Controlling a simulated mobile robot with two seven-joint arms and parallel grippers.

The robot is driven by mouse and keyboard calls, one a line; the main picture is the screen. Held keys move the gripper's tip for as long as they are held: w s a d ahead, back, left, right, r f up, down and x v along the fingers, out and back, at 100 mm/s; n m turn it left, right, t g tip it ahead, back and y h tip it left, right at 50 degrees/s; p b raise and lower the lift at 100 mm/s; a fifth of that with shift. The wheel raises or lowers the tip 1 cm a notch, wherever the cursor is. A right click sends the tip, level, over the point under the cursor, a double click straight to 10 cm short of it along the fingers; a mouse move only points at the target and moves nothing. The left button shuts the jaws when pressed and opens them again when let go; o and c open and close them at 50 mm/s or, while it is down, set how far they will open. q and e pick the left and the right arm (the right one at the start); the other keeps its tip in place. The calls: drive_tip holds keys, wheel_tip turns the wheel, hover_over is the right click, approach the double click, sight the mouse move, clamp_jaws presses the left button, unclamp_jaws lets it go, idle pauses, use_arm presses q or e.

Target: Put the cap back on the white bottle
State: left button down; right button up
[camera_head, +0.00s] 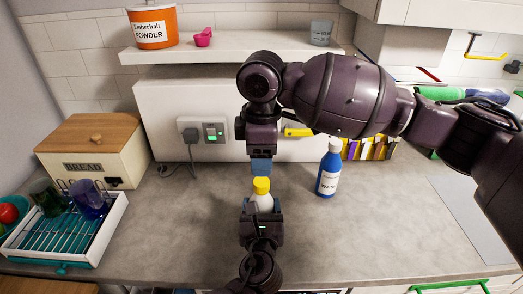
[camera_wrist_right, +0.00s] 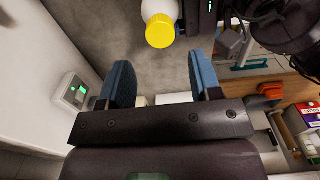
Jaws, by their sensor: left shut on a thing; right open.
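The white bottle (camera_head: 265,201) stands upright in my left gripper (camera_head: 262,207), which is shut on it above the grey counter. The yellow cap (camera_head: 261,185) sits on top of the bottle; whether it is screwed tight cannot be told. My right gripper (camera_head: 261,166) is just above the cap, pointing down, with nothing held. In the right wrist view its blue fingers (camera_wrist_right: 162,84) are spread apart, and the yellow cap (camera_wrist_right: 160,31) and part of the white bottle (camera_wrist_right: 160,8) lie beyond them. The bottle's lower part is hidden by my left gripper.
A blue bottle (camera_head: 328,172) with a white top stands to the right. A bread box (camera_head: 95,152) and a dish rack (camera_head: 68,232) are on the left. A shelf (camera_head: 220,50) with a powder tub (camera_head: 152,27) hangs behind. The counter (camera_head: 180,225) around my left gripper is clear.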

sight(261, 181)
drive_tip(key=shift+f, duration=3.5)
drive_tip(key=c, duration=0.9)
drive_tip(key=o, duration=1)
drive_tip(key=shift+o, duration=0.2)
wheel_tip(261, 181, up, 12)
use_arm(q)
drive_tip(key=shift+c, duration=0.7)
unclamp_jaws()
